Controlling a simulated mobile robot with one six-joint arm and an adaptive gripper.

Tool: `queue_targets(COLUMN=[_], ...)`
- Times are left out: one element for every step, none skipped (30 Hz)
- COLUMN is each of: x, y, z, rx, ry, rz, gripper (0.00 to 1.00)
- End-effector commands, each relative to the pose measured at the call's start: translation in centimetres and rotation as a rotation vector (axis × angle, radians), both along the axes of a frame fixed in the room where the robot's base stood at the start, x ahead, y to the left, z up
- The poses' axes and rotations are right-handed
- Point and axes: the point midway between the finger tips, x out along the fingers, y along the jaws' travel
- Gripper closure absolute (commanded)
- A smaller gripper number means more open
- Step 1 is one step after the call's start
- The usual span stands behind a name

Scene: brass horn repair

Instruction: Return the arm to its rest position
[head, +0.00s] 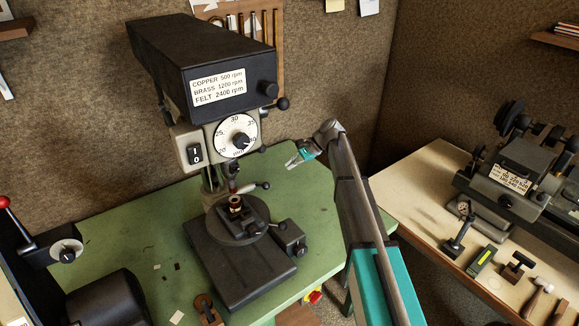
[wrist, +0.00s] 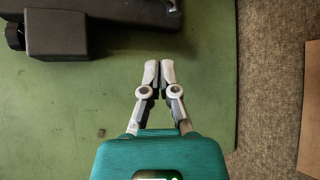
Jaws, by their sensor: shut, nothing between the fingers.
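My gripper (head: 292,162) is raised over the right side of the green table (head: 120,235), to the right of the drill press (head: 205,75). In the wrist view my gripper (wrist: 159,72) points down over the green table top (wrist: 70,110), near its right edge. Its two fingertips are together with nothing between them. My arm reaches up from the bottom of the head view, with the gripper turned to the left.
The press's dark base (head: 240,265) and vise (head: 290,236) lie left of my arm. A pale bench (head: 425,195) with a dark machine (head: 520,165) and several tools stands at right. A brown panel (wrist: 310,110) shows in the wrist view. Carpeted floor lies between.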

Motion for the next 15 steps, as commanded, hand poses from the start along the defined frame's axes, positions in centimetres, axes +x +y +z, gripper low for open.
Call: queue_targets(x=[0.0,0.0,0.0,0.0,0.0,0.0,0.0,0.0,0.0,0.0,0.0,-0.1,-0.3,-0.6,-1.0], y=[0.0,0.0,0.0,0.0,0.0,0.0,0.0,0.0,0.0,0.0,0.0,-0.1,-0.2,-0.3,-0.6], z=[0.0,0.0,0.0,0.0,0.0,0.0,0.0,0.0,0.0,0.0,0.0,-0.1,-0.2,-0.3,-0.5], rx=[0.0,0.0,0.0,0.0,0.0,0.0,0.0,0.0,0.0,0.0,0.0,-0.002,-0.005,-0.01,-0.018], ry=[0.0,0.0,0.0,0.0,0.0,0.0,0.0,0.0,0.0,0.0,0.0,-0.002,-0.006,-0.011,-0.019], rz=[0.0,0.0,0.0,0.0,0.0,0.0,0.0,0.0,0.0,0.0,0.0,0.001,0.002,0.005,0.009], gripper=[1.0,1.0,1.0,1.0,1.0,1.0,1.0,1.0,1.0,1.0,1.0,1.0,1.0,1.0,1.0])
